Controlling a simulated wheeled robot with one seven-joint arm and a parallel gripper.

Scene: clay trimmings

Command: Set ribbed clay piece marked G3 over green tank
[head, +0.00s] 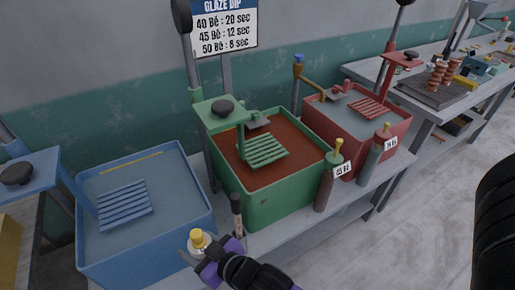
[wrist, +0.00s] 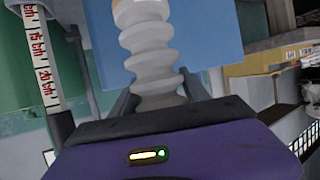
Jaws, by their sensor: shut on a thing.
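My gripper (head: 205,255) is at the bottom of the head view, in front of the gap between the blue and green tanks. It is shut on a pale ribbed clay piece (wrist: 150,50), which stands upright between the fingers in the wrist view. In the head view the piece shows a yellow top (head: 198,238). No G3 mark is readable. The green tank (head: 285,205) stands beyond and to the right of my gripper, apart from the piece. It holds red-brown liquid (head: 285,130), with a green slatted rack (head: 263,151) above it.
A blue tank (head: 150,245) stands left and a red tank (head: 392,132) right. A dark upright stick (head: 236,210) is close to my gripper. Two capped cylinders, one labelled 45 Bé (head: 325,190), stand in front of the tanks. A glaze dip sign (head: 226,28) hangs behind.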

